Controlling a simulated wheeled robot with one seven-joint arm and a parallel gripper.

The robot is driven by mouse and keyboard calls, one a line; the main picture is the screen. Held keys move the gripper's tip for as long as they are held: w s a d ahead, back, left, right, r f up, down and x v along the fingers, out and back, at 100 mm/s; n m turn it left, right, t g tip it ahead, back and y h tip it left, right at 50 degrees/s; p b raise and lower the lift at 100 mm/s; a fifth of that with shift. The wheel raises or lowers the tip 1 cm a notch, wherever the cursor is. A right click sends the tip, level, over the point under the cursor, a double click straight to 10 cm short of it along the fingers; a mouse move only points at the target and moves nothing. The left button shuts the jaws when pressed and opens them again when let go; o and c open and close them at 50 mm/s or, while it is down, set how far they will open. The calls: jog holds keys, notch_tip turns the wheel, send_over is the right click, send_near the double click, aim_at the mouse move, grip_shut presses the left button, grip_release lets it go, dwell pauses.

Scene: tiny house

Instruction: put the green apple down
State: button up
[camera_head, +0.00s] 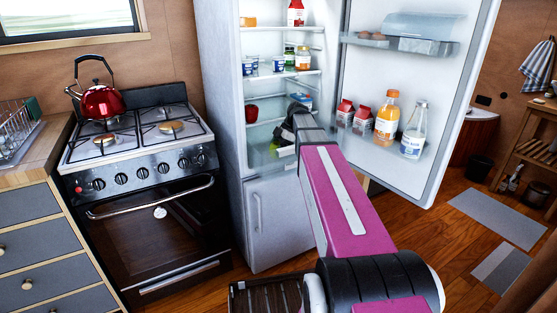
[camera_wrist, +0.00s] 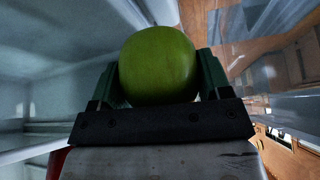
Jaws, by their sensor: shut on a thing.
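The green apple (camera_wrist: 158,62) is held between the two fingers of my gripper (camera_wrist: 160,80) in the wrist view, one finger on each side of it. In the head view my arm reaches into the open fridge (camera_head: 218,130), and my gripper (camera_head: 284,149) is at the lower part of the fridge compartment. A bit of green shows there, mostly hidden by my gripper and wrist. I cannot tell whether the apple touches a surface.
A red apple-like thing (camera_head: 252,114) sits on a fridge shelf to the left of my gripper. Jars and tubs stand on shelves above. The open fridge door (camera_head: 420,90) holds cartons and bottles on the right. A stove (camera_head: 140,150) with a red kettle (camera_head: 97,100) stands left.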

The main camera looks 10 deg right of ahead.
jog(key=shift+f, duration=2.6)
jog(key=shift+f, duration=0.1)
jog(key=o, duration=1.1)
jog(key=shift+c, duration=0.2)
jog(key=v, duration=1.2)
